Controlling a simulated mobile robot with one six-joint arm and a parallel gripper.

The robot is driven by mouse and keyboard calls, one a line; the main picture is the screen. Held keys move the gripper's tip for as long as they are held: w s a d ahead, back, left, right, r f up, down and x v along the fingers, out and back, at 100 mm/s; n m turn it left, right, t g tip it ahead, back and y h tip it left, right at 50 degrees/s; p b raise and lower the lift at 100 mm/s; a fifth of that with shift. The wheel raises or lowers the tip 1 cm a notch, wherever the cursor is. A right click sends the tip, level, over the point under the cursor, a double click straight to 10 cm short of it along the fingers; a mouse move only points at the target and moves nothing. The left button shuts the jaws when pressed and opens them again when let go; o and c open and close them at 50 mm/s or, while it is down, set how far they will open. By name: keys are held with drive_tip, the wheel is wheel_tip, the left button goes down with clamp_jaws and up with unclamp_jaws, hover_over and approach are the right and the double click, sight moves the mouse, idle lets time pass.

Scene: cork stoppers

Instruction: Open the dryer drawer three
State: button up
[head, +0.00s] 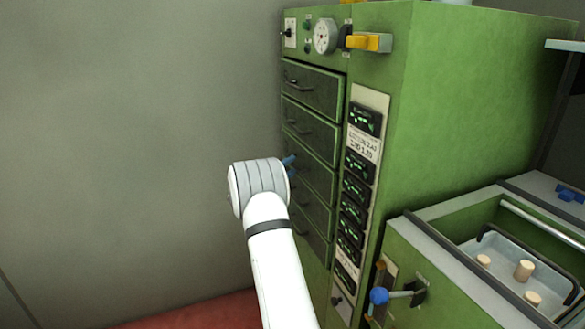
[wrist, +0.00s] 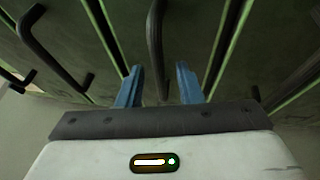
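The green dryer (head: 480,110) stands at the centre, with a column of several dark drawers on its front, all apparently shut. The third drawer from the top (head: 318,176) is partly hidden behind my wrist. My gripper (head: 289,163) is at about its height; only a bit of blue finger shows there. In the wrist view my gripper (wrist: 160,88) is open, its two blue fingers apart. A dark bar handle (wrist: 156,40) lies between and ahead of the fingers, and I see no finger touching it. I cannot tell how deep it sits between them.
Other drawer handles (wrist: 45,45) lie to the left in the wrist view. A yellow lever (head: 368,42) juts out at the dryer's top. At right, a metal tray (head: 500,250) holds cork stoppers, near a blue-knobbed lever (head: 380,296). The left side is clear before a grey wall.

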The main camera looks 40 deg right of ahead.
drive_tip(key=shift+c, duration=0.3)
clamp_jaws()
